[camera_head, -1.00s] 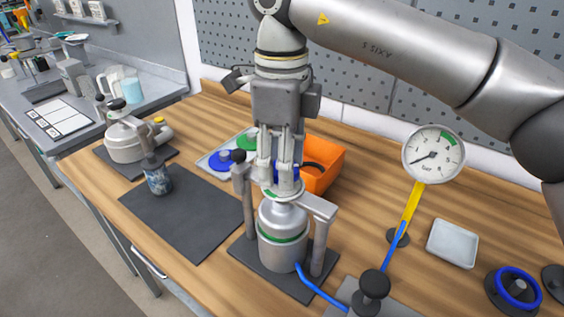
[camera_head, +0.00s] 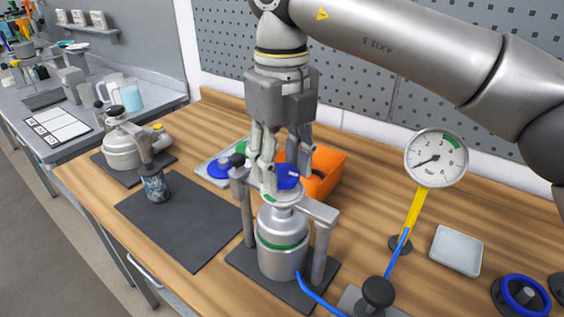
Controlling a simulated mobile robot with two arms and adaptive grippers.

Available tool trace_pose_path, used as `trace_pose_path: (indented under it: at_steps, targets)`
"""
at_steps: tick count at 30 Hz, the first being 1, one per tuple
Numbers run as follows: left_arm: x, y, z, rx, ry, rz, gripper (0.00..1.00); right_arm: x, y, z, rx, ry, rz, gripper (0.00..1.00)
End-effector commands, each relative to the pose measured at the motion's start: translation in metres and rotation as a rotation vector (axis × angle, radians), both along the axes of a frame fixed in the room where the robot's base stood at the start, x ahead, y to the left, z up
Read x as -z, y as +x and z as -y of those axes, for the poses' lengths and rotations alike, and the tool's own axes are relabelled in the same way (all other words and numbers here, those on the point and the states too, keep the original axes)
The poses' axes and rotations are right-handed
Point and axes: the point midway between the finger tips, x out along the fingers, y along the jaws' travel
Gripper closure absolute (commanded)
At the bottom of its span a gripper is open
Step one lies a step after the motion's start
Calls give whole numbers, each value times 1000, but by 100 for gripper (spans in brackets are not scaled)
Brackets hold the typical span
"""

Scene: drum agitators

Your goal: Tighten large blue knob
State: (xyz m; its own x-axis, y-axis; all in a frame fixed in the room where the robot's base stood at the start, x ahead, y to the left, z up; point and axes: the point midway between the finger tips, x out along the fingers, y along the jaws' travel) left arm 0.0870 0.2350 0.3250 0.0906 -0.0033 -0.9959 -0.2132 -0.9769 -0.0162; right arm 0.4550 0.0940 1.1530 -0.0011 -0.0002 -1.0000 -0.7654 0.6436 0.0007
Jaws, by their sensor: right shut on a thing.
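The fingers partly hide the knob. The gripper is turned about its vertical axis, with one finger in front on the left and another on the right. My left gripper is not in view.
An orange bin (camera_head: 325,170) stands close behind the gripper. A pressure gauge (camera_head: 436,158) on a yellow stem stands to the right, with a white tray (camera_head: 456,250) beside it. A dark mat (camera_head: 190,225) lies left. Another silver vessel (camera_head: 122,150) stands further left.

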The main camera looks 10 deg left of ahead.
Motion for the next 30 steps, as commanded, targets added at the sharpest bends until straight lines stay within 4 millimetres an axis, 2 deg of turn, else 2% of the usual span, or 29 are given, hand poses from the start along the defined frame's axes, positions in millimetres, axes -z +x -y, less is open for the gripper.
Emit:
trace_pose_path:
  at_steps: [1, 14, 15, 19, 30]
  targets:
    - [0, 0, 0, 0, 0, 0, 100, -5, 2, 0, 10, 9, 8, 80]
    - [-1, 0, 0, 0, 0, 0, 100, -5, 2, 0, 18, 9, 8, 80]
    - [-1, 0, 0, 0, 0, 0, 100, -5, 2, 0, 18, 9, 8, 53]
    - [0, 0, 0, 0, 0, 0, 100, -4, 1, 0, 16, 6, 7, 36]
    - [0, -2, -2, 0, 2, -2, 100, -3, 0, 0, 14, 2, 3, 34]
